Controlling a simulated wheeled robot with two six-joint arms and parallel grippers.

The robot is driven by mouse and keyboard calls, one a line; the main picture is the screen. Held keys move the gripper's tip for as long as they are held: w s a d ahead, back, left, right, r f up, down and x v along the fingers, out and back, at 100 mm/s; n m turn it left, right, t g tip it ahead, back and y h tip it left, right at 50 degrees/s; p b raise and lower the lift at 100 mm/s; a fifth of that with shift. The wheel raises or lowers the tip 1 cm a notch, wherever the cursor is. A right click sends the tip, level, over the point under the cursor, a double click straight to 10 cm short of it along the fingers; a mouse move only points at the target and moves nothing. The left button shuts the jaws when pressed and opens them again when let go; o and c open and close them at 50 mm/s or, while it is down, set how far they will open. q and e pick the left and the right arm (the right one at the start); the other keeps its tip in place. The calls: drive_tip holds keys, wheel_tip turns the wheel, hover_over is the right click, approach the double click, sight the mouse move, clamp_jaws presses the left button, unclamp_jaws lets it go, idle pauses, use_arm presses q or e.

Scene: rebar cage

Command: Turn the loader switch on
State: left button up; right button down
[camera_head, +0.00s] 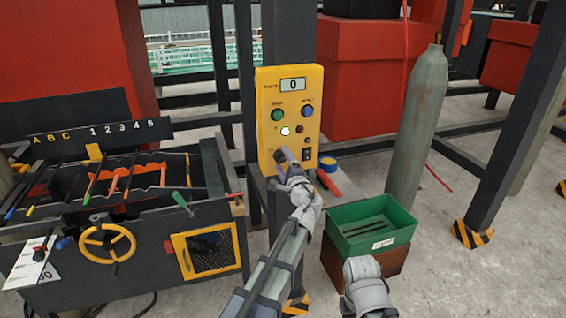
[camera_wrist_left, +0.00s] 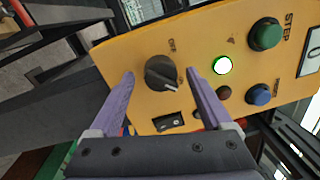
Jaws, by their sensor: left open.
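A yellow control panel (camera_head: 290,100) on a dark post carries a display reading 0, a green button, a blue button, a lit white lamp and a small dark red button. In the left wrist view, a black rotary knob (camera_wrist_left: 160,73) with a white pointer mark sits between the fingertips of my left gripper (camera_wrist_left: 160,78). A black rocker switch (camera_wrist_left: 168,122) is beside it and also shows in the head view (camera_head: 307,154). I cannot tell which one is the loader switch. My open left gripper (camera_head: 288,158) is at the panel's lower part, hiding the knob there.
A bench with a yellow handwheel (camera_head: 108,243) and colored levers stands left. A green bin (camera_head: 371,226) is on a brown box to the right. A grey cylinder (camera_head: 417,130) stands behind it. My right arm is at the bottom.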

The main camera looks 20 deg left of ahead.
use_arm(q)
drive_tip(key=v, duration=0.7)
drive_tip(key=shift+s+d, duration=0.2)
drive_tip(key=shift+s, duration=0.15)
drive_tip(key=s+d+f+n+g+h, duration=0.2)
drive_tip(key=s+f+n+g+h, duration=0.2)
drive_tip(key=s+f+n+g, duration=0.85)
drive_tip(key=s+d+f+m+g+h, duration=0.1)
drive_tip(key=s+d+f+h, duration=0.1)
drive_tip(key=s+d+f, duration=0.3)
drive_tip(key=s+d+f+m+g+h, duration=0.1)
drive_tip(key=s+d+f, duration=0.4)
drive_tip(key=s, duration=0.7)
drive_tip(key=shift+d+f+m+g+h, duration=0.3)
drive_tip(key=shift+g+h, duration=0.35)
drive_tip(key=shift+h, duration=0.55)
